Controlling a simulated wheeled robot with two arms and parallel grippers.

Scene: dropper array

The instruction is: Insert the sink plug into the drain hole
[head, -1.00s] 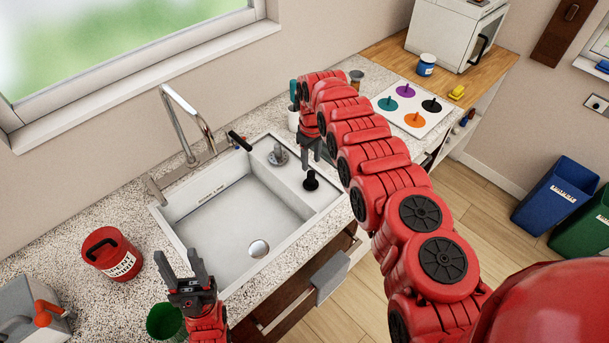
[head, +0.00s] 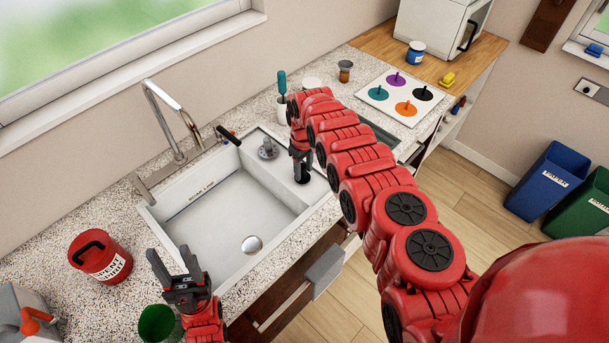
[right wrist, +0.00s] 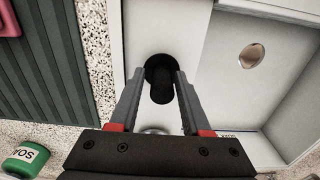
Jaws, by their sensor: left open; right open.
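The black sink plug (right wrist: 160,82) stands on the white ledge at the right side of the sink (head: 225,222). In the right wrist view it lies between the open fingers of my right gripper (right wrist: 162,82), with a gap to each finger. In the head view my right gripper (head: 302,172) points down over the plug and mostly hides it. The round drain hole (head: 252,245) is in the basin floor, and it also shows in the right wrist view (right wrist: 251,56). My left gripper (head: 178,268) is open and empty in front of the sink's left side.
A chrome faucet (head: 170,120) rises behind the basin. A grey knob (head: 267,150) sits on the ledge behind the plug. A red canister (head: 100,257) and a green cup (head: 160,324) stand at the left. The basin is empty.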

